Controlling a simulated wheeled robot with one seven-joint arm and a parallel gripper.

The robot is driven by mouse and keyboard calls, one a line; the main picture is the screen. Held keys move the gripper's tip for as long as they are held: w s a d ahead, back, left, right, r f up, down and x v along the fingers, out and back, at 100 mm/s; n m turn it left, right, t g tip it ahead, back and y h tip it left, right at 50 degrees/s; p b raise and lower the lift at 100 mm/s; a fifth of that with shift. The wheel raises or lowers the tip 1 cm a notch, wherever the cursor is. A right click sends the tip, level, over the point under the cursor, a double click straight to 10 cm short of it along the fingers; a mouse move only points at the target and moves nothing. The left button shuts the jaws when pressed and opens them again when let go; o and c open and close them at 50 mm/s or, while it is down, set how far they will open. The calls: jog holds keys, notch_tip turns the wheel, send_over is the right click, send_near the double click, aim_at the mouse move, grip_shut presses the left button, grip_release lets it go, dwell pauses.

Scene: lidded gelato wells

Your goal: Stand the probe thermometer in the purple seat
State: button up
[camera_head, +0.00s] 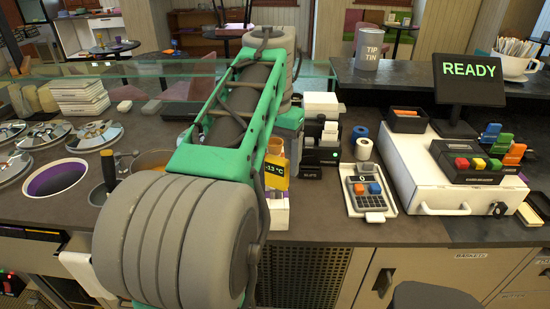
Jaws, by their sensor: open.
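A yellow block reading "-13 °C" (277,168) stands upright just right of my arm, partly hidden by it. It may be the probe thermometer, but no probe shows clearly. I cannot tell whether this is the purple seat; no other clear purple seat shows. My green and grey arm crosses the middle of the view and hides the counter behind it. My gripper is not visible.
Metal well lids (82,136) lie at the left, with a dark-handled tool (108,170) near the purple-rimmed well. A glass guard runs behind.

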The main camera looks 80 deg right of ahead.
notch_tip(320, 180, up, 9)
jog(key=p, duration=0.8)
